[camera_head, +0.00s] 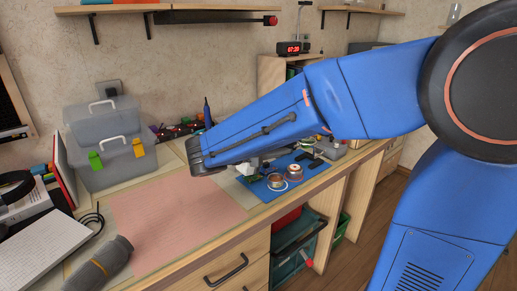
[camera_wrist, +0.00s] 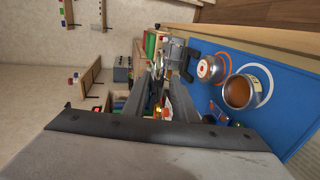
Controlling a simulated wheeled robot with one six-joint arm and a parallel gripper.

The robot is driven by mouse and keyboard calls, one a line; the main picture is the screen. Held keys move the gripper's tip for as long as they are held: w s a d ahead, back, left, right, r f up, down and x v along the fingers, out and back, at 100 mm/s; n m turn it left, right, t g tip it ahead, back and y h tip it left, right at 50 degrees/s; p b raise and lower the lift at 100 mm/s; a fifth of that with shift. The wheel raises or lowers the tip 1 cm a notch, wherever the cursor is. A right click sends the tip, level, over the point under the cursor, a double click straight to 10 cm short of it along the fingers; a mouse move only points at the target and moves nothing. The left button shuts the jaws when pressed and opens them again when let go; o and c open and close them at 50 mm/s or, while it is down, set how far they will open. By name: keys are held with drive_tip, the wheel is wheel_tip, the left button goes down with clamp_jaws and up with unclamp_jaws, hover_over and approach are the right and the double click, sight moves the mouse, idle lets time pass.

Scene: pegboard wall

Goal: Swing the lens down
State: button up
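I cannot make out a lens clearly in either view. A grey device (camera_head: 332,149) stands at the far right end of the blue mat (camera_head: 252,186). A grey metal device, perhaps the same one, shows beyond the fingers in the wrist view (camera_wrist: 178,50). My gripper (camera_wrist: 160,76) points along the bench over the left edge of the mat in the wrist view. Its fingers look apart, with bench clutter visible between them and nothing held. In the head view, my arm covers most of the gripper and part of the mat.
A copper-coloured tin (camera_head: 277,181) and a white-topped round spool (camera_head: 294,172) sit on the mat near the front edge. A grey toolbox (camera_head: 108,140) stands at the left. The pink cutting mat (camera_head: 170,217) is clear. A red-digit clock (camera_head: 293,48) stands behind my arm.

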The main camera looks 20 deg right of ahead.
drive_tip(key=v, duration=0.9)
drive_tip(key=shift+s+a, duration=0.15)
drive_tip(key=shift+a, duration=0.2)
